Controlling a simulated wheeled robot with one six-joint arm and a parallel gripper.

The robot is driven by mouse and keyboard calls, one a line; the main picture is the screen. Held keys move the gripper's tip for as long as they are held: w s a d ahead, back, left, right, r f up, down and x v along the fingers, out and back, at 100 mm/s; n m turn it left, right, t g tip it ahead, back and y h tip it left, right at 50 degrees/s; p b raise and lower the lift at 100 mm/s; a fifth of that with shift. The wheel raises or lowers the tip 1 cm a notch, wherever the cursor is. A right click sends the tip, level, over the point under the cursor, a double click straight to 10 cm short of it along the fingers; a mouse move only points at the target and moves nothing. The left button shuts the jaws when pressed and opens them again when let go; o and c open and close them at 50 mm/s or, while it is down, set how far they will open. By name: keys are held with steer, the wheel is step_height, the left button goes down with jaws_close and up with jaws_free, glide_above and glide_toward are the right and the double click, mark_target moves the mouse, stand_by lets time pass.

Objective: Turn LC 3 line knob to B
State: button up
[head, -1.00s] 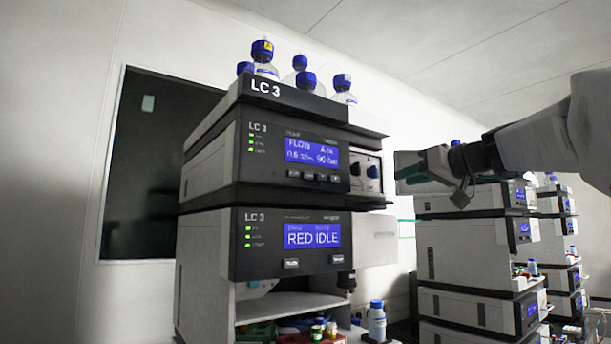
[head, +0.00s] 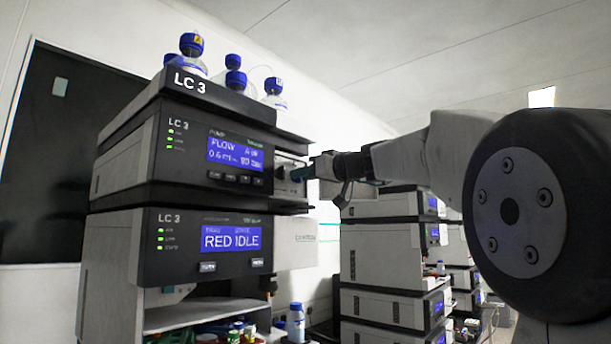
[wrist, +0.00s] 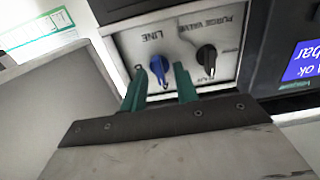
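A letter, apparently B, is partly hidden by the left finger. My gripper (wrist: 160,74) is open, its green fingers on either side of the blue knob with small gaps visible. In the head view my gripper (head: 302,173) is at the panel, hiding most of it.
A black PURGE VALVE knob (wrist: 207,57) is close beside the right finger. Blue-capped bottles (head: 234,78) stand on top of the stack. Another instrument stack (head: 385,262) stands behind, below my arm. A blue-capped bottle (head: 295,322) stands low at the stack's right.

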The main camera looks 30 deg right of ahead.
jaws_close()
steer(key=shift+m, duration=0.3)
steer(key=m, duration=0.6)
steer(key=shift+d, duration=0.1)
steer(key=m, duration=0.5)
steer(key=shift+f+m, duration=0.1)
steer(key=shift+m, duration=0.3)
steer(key=m, duration=0.5)
steer(key=shift+d+f, duration=0.1)
steer(key=shift+m, duration=0.4)
jaws_free()
